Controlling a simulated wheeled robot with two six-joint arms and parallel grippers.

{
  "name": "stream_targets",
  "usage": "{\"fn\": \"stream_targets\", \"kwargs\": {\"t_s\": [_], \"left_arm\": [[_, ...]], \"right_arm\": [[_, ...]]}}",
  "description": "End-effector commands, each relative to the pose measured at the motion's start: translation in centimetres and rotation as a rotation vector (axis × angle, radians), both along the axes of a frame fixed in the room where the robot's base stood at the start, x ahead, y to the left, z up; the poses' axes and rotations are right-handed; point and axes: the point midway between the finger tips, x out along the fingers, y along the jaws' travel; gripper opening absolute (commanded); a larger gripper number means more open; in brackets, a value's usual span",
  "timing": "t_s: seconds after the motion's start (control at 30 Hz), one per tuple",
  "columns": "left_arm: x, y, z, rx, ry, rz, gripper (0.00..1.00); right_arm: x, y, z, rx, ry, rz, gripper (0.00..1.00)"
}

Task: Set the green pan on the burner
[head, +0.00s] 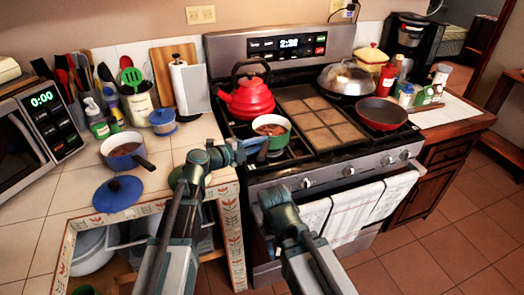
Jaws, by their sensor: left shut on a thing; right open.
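The green pan (271,126), pale inside with brown food in it, is at the front-left burner (290,151) of the stove. It looks level, but I cannot tell whether its base touches the grate. Its handle points toward the front left. My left gripper (260,148) is shut on that handle at the stove's left edge. My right gripper (273,196) is low in front of the stove, open and apart from the pan; its fingertips are hard to make out.
A red kettle (248,98) stands just behind the pan. A griddle (318,120) lies to its right, with a red pan (381,113) and a lidded wok (346,80) beyond. A blue pot (122,149) and a blue lid (118,194) are on the left counter. Towels (340,212) hang on the oven door.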

Motion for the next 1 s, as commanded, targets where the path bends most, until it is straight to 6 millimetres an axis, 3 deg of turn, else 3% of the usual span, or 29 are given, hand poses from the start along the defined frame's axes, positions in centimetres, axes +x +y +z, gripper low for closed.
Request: {"fn": "stream_targets", "kwargs": {"t_s": [0.07,0.47,0.5,0.63,1.0], "left_arm": [[0.00,0.36,-1.12,-0.002,-0.001,0.000,0.00],[-0.02,0.42,-1.30,-0.003,0.000,-0.002,0.00],[-0.02,0.42,-1.21,0.000,0.000,-0.002,0.25],[-0.03,0.42,-1.17,0.000,0.000,-0.002,0.48],[-0.02,0.42,-0.67,0.000,0.000,-0.002,0.50]], "right_arm": [[0.00,0.00,-1.16,0.000,0.000,0.000,0.50],[0.00,0.00,-1.33,0.000,0.000,0.000,0.50],[0.00,0.00,-1.21,0.000,0.000,0.000,0.50],[0.00,0.00,-1.18,0.000,0.000,0.000,0.50],[0.00,0.00,-0.68,0.000,0.000,0.000,0.50]]}}
